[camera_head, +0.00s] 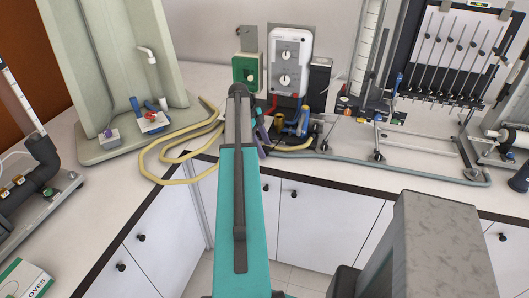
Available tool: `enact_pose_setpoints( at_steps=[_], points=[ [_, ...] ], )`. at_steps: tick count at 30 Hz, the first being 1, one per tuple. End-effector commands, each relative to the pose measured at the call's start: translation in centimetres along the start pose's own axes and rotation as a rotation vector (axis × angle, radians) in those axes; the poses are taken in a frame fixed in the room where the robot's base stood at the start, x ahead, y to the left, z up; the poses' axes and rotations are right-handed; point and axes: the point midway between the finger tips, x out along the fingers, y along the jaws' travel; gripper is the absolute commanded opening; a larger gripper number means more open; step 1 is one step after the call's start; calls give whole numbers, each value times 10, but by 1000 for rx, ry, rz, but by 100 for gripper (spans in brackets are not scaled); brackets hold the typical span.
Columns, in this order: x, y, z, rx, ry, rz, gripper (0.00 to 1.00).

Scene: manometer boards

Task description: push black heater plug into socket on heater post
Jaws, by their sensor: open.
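My arm reaches forward from the bottom middle toward the back counter. My gripper (263,130) is small and mostly hidden behind the arm's far end; it appears open, and I see nothing held in it. A grey plate (248,38) shows above this box. I cannot make out the black heater plug; it may be hidden behind my arm or among the dark parts there.
Yellow hose (160,160) loops across the counter at left. A blue and yellow fitting (298,122) is close right of my gripper. A manometer board (455,60) stands at right.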

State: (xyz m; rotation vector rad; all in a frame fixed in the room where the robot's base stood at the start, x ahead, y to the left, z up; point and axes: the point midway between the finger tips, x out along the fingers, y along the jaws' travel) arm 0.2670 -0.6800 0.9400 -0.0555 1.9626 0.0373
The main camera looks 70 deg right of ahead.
Motion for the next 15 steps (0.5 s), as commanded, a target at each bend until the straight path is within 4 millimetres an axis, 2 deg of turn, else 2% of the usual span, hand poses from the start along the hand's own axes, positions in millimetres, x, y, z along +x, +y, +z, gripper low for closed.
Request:
enact_pose_setpoints(
  at_steps=[12,13,15],
  points=[
    [0,0,0,0,0,0,53],
    [0,0,0,0,0,0,51],
    [0,0,-1,1,0,0,40]
  ],
)
